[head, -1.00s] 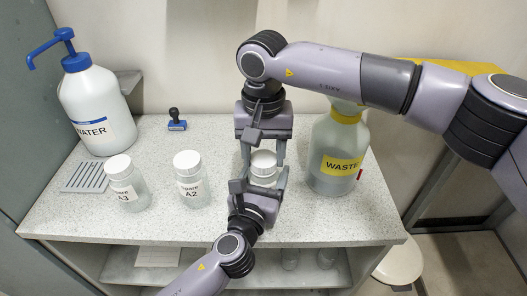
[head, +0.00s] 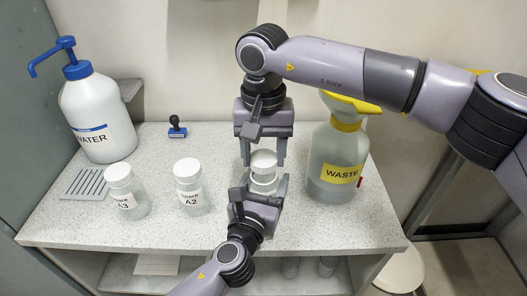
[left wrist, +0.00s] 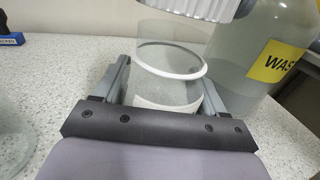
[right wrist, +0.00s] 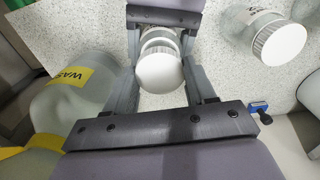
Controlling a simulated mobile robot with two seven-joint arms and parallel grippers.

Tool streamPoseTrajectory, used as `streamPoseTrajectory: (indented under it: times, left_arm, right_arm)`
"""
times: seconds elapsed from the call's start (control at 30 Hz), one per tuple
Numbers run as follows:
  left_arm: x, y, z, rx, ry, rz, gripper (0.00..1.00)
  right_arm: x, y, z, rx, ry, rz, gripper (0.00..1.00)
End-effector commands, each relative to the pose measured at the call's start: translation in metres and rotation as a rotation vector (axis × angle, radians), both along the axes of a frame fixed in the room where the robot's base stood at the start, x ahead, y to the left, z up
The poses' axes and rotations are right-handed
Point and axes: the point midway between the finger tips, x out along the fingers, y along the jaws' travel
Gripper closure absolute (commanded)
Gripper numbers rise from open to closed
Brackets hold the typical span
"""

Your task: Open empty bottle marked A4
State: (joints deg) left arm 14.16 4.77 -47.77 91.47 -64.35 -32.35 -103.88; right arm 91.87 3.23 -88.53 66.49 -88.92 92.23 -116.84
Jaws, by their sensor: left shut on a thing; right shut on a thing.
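A clear bottle (left wrist: 165,88) with a white ring and a pale label stands at mid-bench; its marking cannot be read. My left gripper (head: 258,190) is shut around its body from the front, one finger on each side in the left wrist view (left wrist: 165,85). My right gripper (head: 264,155) reaches in from behind and above and is shut on the round white cap (head: 263,160). The cap is above the bottle, with the white ring showing below it in the head view. The cap also shows in the right wrist view (right wrist: 160,68), covering part of the bottle.
Bottles labelled A3 (head: 128,200) and A2 (head: 191,192), both capped, stand to the left. A WASTE bottle (head: 335,150) stands close on the right. A WATER pump bottle (head: 95,115), a slotted tray (head: 83,184) and a small stamp (head: 177,130) are further left.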

Motion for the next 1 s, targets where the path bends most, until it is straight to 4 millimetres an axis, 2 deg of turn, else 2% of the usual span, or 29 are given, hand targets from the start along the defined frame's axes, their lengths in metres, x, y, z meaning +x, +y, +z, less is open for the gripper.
streamPoseTrajectory:
  times: [0.33,0.57,0.6,0.67,0.7,1.0]
  left_arm:
    - [0.0,0.0,-0.001,0.001,0.002,0.001,1.0]
    - [0.0,0.0,-0.001,0.001,0.002,0.001,1.0]
    - [0.0,0.0,-0.001,0.001,0.002,0.001,0.22]
    - [0.0,0.0,-0.001,0.001,0.002,0.001,0.03]
    - [0.0,0.0,-0.001,0.001,0.002,0.001,0.0]
    - [-0.004,0.001,-0.001,0.002,0.002,0.0,0.0]
  right_arm:
    - [0.0,0.001,0.036,0.001,-0.002,0.001,0.82]
    - [0.0,0.0,0.04,0.0,0.0,0.001,0.82]
    - [0.0,0.0,0.04,0.0,0.0,0.0,0.82]
    - [0.0,0.0,0.04,0.0,0.0,0.0,0.82]
    - [0.0,0.0,0.04,0.0,0.0,0.0,0.82]
    - [0.0,0.0,0.04,0.0,0.0,0.0,0.82]
